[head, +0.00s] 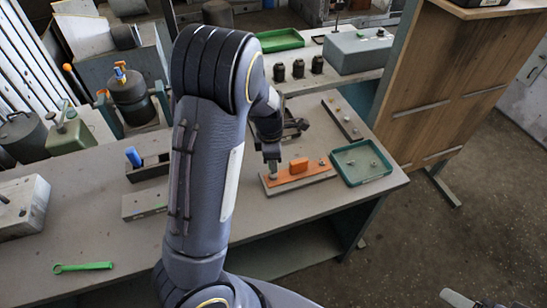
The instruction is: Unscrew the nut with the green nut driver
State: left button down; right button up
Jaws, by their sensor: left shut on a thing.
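An orange block (299,166) sits on a grey and orange plate (315,177) near the right end of the workbench. My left gripper (271,154) points down over the plate's left end, beside the orange block. It is shut on a small upright greenish-grey tool (272,167), which appears to be the nut driver, mostly hidden by the gripper. The tool's lower end is at or just above the plate; I cannot tell if it touches. The nut under it is hidden. Part of what may be my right gripper (462,299) shows at the bottom right edge, cut off.
A green tray (383,176) with small parts lies right of the plate. A grey strip (343,119) with small parts lies behind. A green wrench (83,267) lies at the front left. A holder (149,170) has a blue-handled tool. The front middle bench is clear.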

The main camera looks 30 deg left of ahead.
pick_arm(q)
jog(key=c, duration=1.6)
grip_release()
grip_shut()
jog(key=shift+r, duration=0.15)
jog(key=shift+r, duration=3.85)
